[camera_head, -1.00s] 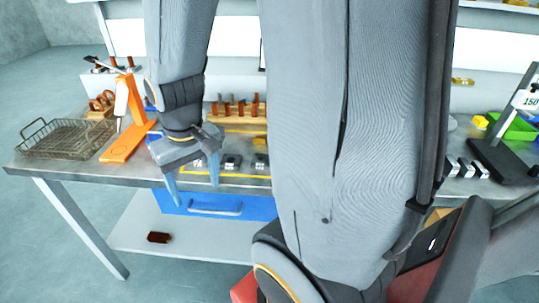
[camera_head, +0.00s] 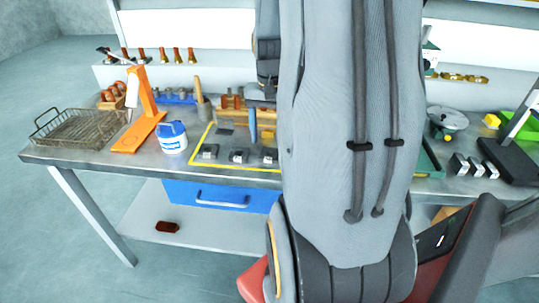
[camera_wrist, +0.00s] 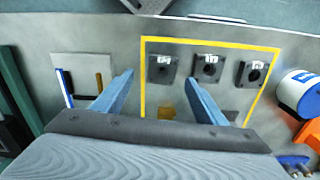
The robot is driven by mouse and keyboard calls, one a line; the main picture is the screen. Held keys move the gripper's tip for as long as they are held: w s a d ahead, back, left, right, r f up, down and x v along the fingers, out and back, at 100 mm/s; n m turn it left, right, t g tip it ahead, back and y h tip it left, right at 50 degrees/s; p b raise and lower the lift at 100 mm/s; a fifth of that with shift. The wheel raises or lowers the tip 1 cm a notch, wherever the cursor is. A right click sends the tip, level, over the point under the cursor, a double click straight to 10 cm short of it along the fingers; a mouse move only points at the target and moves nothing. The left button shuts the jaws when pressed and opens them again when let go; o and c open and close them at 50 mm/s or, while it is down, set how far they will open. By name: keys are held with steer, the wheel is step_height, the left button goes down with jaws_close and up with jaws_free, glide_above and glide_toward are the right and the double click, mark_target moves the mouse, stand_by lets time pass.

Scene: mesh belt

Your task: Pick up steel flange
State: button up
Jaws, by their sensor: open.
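Three dark grey metal pieces, square with a round dark centre and a small pale tag, stand in a row inside a yellow outline; I take these for the steel flanges. In the wrist view they are the left flange (camera_wrist: 162,69), the middle flange (camera_wrist: 209,68) and the right flange (camera_wrist: 253,74). The head view shows them at left (camera_head: 208,152), middle (camera_head: 239,156) and right (camera_head: 270,156). My gripper (camera_wrist: 159,78) is open and empty, its blue fingers framing the wrist view's left flange in the picture. In the head view my arm hides most of the gripper.
A blue-and-white tub (camera_head: 172,139), an orange stand (camera_head: 141,115) and a wire basket (camera_head: 78,130) are left of the outline. A wooden rack (camera_head: 232,103) stands behind it. Several metal blocks (camera_head: 473,167) lie at the right. The front table strip is clear.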

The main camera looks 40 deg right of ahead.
mark_target(270, 148)
steer(key=shift+w+a+f+p, duration=0.1)
steer(key=shift+f+p, duration=0.3)
steer(key=shift+f, duration=0.85)
steer(key=shift+w+f+p, duration=0.1)
steer(key=shift+f+p, duration=0.25)
steer(key=shift+f, duration=0.85)
steer(key=shift+s, duration=0.1)
steer(key=shift+c, duration=0.5)
steer(key=c, duration=1.3)
steer(key=shift+r, duration=0.1)
